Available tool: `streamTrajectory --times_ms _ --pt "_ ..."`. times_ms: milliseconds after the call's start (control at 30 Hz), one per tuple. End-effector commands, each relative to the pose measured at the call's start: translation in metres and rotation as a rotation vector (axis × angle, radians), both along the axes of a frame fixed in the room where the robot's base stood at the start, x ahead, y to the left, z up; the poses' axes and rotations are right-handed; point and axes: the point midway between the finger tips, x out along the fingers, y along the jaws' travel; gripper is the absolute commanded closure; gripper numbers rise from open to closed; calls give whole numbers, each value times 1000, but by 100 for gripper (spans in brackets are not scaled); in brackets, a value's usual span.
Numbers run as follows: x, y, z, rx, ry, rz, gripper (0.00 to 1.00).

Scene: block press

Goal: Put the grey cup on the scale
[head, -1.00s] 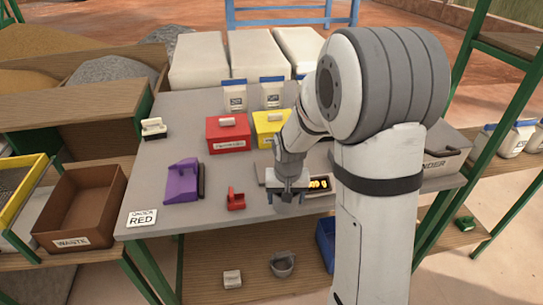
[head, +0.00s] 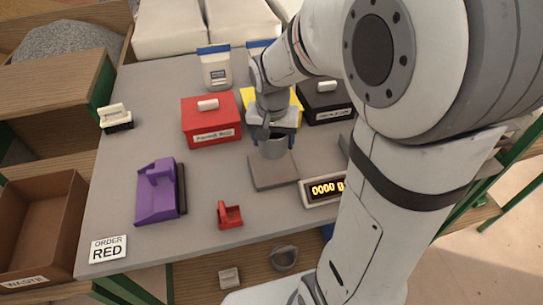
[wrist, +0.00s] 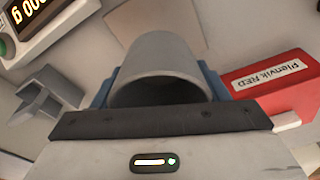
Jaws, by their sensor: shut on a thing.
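The grey cup (head: 272,149) is in my gripper (head: 274,138), between its blue fingers. It is upright in the head view, over the back part of the scale's grey plate (head: 274,174). The gap between cup and plate is hard to judge. The scale's display (head: 326,188) reads 0000 and stands right of the plate. In the wrist view the cup (wrist: 165,62) fills the middle, its opening towards the camera, and the display (wrist: 35,22) is at the top left.
A red pigment box (head: 210,122) stands left of my gripper, and a black box (head: 327,101) to the right. A yellow box (head: 248,97) is partly hidden behind my gripper. A purple tool (head: 157,192) and a small red scoop (head: 229,215) lie in front. Another grey vessel (head: 284,258) is on the lower shelf.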

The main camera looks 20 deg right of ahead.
Motion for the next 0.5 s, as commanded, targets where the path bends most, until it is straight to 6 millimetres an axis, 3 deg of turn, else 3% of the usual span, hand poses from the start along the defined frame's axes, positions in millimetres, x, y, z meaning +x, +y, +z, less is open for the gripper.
streamTrajectory --times_ms 100,333,500 --pt "0 0 -22 0 2 0 55" --pt "0 1 -40 0 2 3 55" --pt "0 2 -64 0 2 6 55"
